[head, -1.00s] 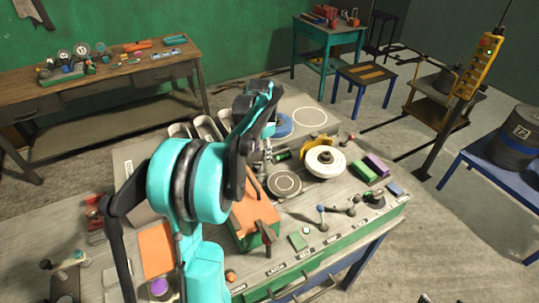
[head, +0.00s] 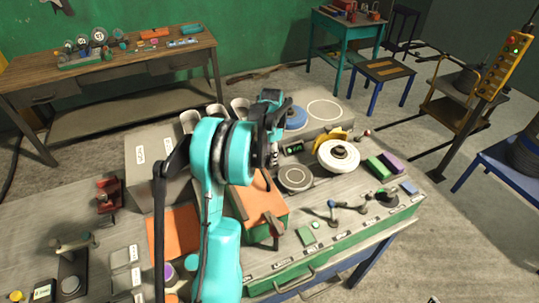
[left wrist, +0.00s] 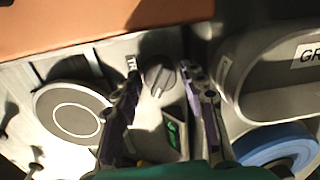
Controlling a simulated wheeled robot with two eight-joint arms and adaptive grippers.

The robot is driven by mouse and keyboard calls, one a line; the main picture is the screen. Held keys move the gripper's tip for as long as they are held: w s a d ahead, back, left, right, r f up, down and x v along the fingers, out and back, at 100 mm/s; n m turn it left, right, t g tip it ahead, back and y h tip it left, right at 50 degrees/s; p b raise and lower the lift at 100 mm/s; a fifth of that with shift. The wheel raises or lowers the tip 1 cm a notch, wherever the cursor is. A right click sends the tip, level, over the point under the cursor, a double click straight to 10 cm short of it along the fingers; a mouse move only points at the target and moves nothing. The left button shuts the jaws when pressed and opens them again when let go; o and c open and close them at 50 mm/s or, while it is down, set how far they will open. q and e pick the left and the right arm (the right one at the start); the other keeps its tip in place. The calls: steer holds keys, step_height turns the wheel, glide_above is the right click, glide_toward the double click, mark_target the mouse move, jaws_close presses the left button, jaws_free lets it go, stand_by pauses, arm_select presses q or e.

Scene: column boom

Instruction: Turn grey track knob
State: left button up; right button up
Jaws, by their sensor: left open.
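The grey knob (left wrist: 158,76) shows in the left wrist view, on the pale panel between a small label and a green-lit display (left wrist: 173,133). It is round with a raised bar across its face. My left gripper (left wrist: 160,72) is open, with one finger on each side of the knob in that view. I cannot tell whether the fingers touch it. In the head view my left gripper (head: 272,158) points down at the panel next to the display, and the knob is hidden behind it. My right gripper is in neither view.
A grey round plate (left wrist: 75,112) lies left of the knob in the wrist view, and a blue disc (left wrist: 275,148) lower right. A grey labelled bin (left wrist: 270,75) stands close on the right. An orange-topped block (head: 258,200) lies in front of the panel in the head view.

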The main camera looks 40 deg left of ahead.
arm_select(q)
steer(key=c, duration=0.9)
steer(key=shift+n, duration=0.3)
steer(key=n, duration=0.3)
steer(key=shift+n, duration=0.3)
steer(key=n, duration=0.3)
steer(key=shift+n, duration=0.3)
steer(key=n, duration=0.3)
steer(key=shift+w+n+g, duration=0.1)
steer(key=shift+n+g, duration=0.2)
steer(key=shift+a+n, duration=0.1)
steer(key=shift+n, duration=1.5)
